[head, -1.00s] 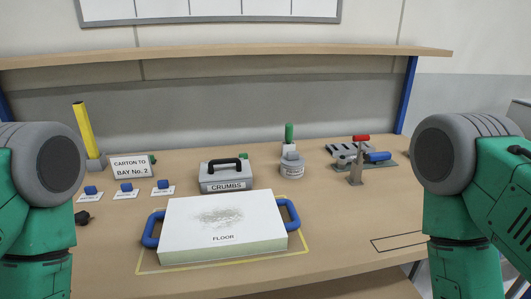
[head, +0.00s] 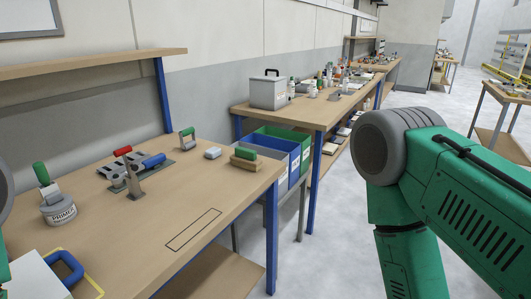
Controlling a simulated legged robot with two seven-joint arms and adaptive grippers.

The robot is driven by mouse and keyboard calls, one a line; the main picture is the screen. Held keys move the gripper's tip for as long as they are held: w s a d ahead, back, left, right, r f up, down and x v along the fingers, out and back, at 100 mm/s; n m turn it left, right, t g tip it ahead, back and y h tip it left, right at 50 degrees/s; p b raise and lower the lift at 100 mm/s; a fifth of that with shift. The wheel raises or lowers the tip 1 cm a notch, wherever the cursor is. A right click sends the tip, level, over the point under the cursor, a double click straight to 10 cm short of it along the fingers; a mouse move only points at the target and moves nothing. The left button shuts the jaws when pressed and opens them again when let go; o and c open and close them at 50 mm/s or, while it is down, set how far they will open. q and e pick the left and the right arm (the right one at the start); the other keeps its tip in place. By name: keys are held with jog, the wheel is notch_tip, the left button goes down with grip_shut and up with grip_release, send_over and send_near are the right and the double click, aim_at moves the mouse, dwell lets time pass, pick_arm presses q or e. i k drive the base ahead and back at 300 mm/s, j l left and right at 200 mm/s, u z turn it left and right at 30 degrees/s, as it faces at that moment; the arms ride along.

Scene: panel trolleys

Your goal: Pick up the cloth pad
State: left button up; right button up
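No thing here is plainly a cloth pad. Neither gripper shows; only my upper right arm at the right and a sliver of my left arm at the left edge are in view.
A red-and-blue-handled clamp (head: 135,172) and a primer tin (head: 58,209) stand on the bench (head: 190,190). An outlined rectangle on the bench is empty. Green and blue bins (head: 283,147) stand beyond its right end. A second bench (head: 310,115) holds a grey case (head: 269,92).

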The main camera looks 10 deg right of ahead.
aim_at(211, 154)
jog(key=u, duration=1)
jog(key=z, duration=1.05)
jog(key=u, duration=0.25)
jog(key=i+l+u, duration=0.15)
jog(key=u, duration=0.25)
jog(key=l+u, duration=0.35)
jog(key=i+l+u, duration=0.1)
jog(key=l+u, duration=0.7)
jog(key=i+j, duration=0.05)
